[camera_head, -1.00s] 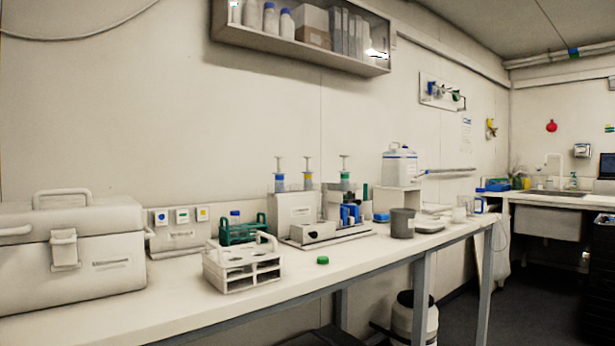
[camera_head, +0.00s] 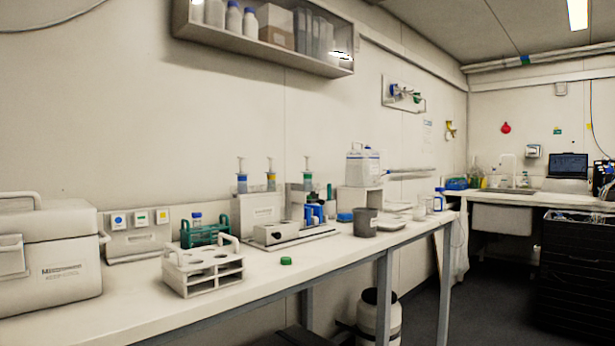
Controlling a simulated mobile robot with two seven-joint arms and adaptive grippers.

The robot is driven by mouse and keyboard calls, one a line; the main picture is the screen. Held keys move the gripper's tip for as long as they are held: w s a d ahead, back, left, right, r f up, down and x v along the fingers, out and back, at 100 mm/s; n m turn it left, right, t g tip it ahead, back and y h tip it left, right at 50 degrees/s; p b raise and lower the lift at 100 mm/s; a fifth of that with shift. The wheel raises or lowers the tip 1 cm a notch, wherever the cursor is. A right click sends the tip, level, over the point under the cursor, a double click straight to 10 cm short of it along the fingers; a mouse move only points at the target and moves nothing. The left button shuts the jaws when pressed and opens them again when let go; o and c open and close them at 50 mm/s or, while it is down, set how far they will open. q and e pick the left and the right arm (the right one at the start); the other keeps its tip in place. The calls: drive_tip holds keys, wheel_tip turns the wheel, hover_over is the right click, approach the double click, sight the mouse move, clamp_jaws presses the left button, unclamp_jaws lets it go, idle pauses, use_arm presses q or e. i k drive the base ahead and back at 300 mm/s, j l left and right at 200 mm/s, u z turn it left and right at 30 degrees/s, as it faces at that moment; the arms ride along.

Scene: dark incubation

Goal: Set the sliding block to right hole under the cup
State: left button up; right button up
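A dispensing device (camera_head: 258,209) with several upright syringes stands on the bench against the wall. A pale metal block (camera_head: 276,233) sits low at its front, on a flat base plate (camera_head: 322,234); it looks like the sliding block. Its holes are too small to make out. Blue and dark parts (camera_head: 315,213) stand at the device's right end. A grey cup (camera_head: 365,222) stands upright on the bench, right of the base plate and apart from it. Whether this is the task's cup, I cannot tell. Neither of my grippers is in view.
A white rack (camera_head: 203,269), a green tube rack (camera_head: 205,232) and a green cap (camera_head: 286,261) are on the bench (camera_head: 250,297), left of or before the device. A large case (camera_head: 50,262) fills the left end. Open floor lies right of the bench, before a sink counter.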

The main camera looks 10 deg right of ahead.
sight(266, 233)
drive_tip(key=i+l+u, duration=0.1)
drive_tip(key=i+l, duration=0.6)
drive_tip(key=l, duration=0.15)
